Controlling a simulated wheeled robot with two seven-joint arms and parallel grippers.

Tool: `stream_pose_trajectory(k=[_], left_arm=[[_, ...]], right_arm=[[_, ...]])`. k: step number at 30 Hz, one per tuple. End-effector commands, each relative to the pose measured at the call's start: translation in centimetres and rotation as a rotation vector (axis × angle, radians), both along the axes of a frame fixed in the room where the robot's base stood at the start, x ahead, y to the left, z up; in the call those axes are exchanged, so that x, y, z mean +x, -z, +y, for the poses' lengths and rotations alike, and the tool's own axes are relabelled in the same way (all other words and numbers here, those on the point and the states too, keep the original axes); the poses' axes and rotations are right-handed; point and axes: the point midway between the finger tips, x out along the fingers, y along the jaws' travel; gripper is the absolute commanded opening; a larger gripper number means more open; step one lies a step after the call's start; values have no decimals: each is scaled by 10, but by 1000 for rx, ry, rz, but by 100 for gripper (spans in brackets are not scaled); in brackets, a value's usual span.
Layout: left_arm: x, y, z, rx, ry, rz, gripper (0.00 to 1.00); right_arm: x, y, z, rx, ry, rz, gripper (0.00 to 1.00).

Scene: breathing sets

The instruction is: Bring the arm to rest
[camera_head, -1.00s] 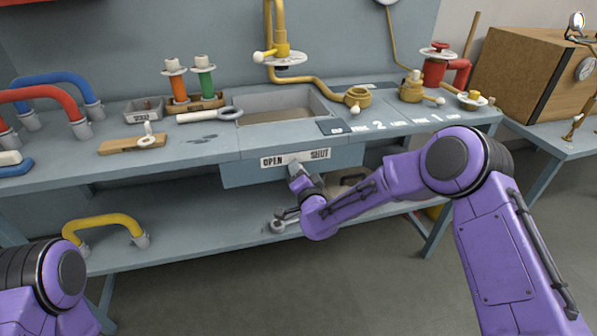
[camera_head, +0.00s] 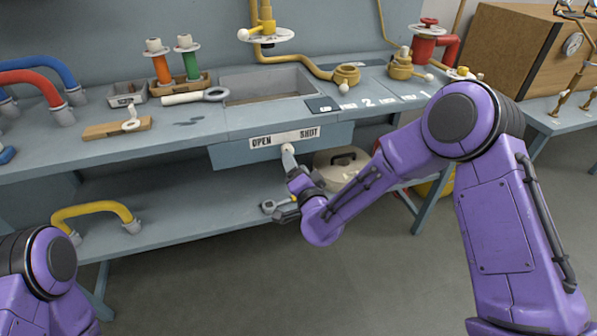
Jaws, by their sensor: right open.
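My right arm reaches in from the right, and its open right gripper (camera_head: 290,199) is below the bench front, empty as far as I can see. The gripper's dark fingers are small and partly hidden by my wrist. Just above it, a small pale lever (camera_head: 289,158) hangs from a round pivot under the OPEN/SHUT label (camera_head: 285,138). The lever's lower end is close to the gripper; I cannot tell whether they touch. Only a purple and black joint of my left arm shows at the lower left; my left gripper is out of view.
The floor in front is clear.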

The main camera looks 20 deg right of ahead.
Motion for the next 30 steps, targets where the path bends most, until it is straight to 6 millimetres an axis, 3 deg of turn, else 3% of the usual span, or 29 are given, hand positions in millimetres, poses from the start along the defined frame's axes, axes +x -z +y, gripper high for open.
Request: stream_pose_trajectory(k=[6,21,23,26,29,30], left_arm=[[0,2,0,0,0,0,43],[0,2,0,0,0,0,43],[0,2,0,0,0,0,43],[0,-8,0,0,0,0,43],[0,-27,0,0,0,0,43],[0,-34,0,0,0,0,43]], right_arm=[[-28,0,0,-1,-1,-1,63],[-30,3,1,-16,-8,14,63],[-38,20,0,-55,-15,86,63],[-74,69,-16,-154,-14,296,63],[-139,128,-41,-261,-15,567,63],[-168,147,-52,-300,-15,672,63]])
